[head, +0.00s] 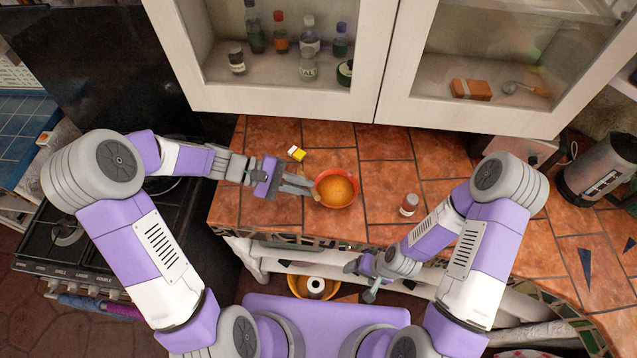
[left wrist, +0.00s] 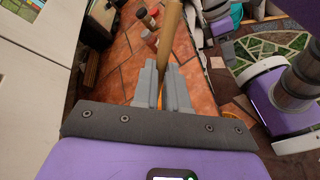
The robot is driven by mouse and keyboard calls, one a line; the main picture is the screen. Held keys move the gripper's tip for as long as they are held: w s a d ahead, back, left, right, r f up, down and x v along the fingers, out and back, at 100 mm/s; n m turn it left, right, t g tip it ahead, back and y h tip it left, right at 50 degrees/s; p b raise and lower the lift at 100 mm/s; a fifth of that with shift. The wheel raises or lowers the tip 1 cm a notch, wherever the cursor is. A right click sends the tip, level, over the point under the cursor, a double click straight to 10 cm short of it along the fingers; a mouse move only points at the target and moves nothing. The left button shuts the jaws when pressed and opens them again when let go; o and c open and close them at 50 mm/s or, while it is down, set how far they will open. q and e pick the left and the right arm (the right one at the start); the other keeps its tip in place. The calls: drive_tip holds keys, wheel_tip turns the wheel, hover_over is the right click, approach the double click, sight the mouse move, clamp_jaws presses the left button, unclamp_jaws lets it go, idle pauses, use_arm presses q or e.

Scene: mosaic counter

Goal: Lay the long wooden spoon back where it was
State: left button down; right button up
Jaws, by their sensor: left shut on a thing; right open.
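The wooden spoon (left wrist: 171,35) shows in the left wrist view as a tan shaft between my left fingers, pointing away from the hand. My left gripper (head: 308,188) is shut on it, just left of an orange bowl (head: 337,187) on the tiled counter. In the head view only a small tan bit shows at the fingertips, so the spoon's ends and whether it touches the bowl or counter cannot be told. My right gripper (head: 361,281) is open and empty, low in front of the counter's front edge.
A small yellow box (head: 297,153) lies behind the left gripper. A jar (head: 409,204) stands right of the bowl on the counter (head: 385,150). Glass-fronted cabinets (head: 376,60) hang above the back. A stove is at left, a kettle (head: 590,178) at right.

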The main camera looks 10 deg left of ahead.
use_arm(q)
drive_tip(key=shift+a+f+m+t+y+b, duration=0.5)
drive_tip(key=shift+a+f+m+y+b, duration=0.3)
drive_tip(key=shift+a+f+b, duration=1.45)
drive_tip(key=shift+a+f+m+t+y+b, duration=0.5)
drive_tip(key=shift+a+f+m+y+b, duration=0.45)
drive_tip(key=shift+f+b, duration=1.5)
drive_tip(key=shift+a+f+m+t+y+b, duration=0.65)
drive_tip(key=shift+a+f+b, duration=1.1)
drive_tip(key=shift+f, duration=1.35)
drive_tip(key=shift+a, duration=0.1)
drive_tip(key=shift+f+b, duration=1.35)
drive_tip(key=c, duration=1.1)
unclamp_jaws()
drive_tip(key=p+v, duration=0.1)
drive_tip(key=v, duration=0.6)
drive_tip(key=shift+w+a+r+p, duration=0.1)
drive_tip(key=shift+a+r+p, duration=0.05)
drive_tip(key=shift+r+p, duration=0.15)
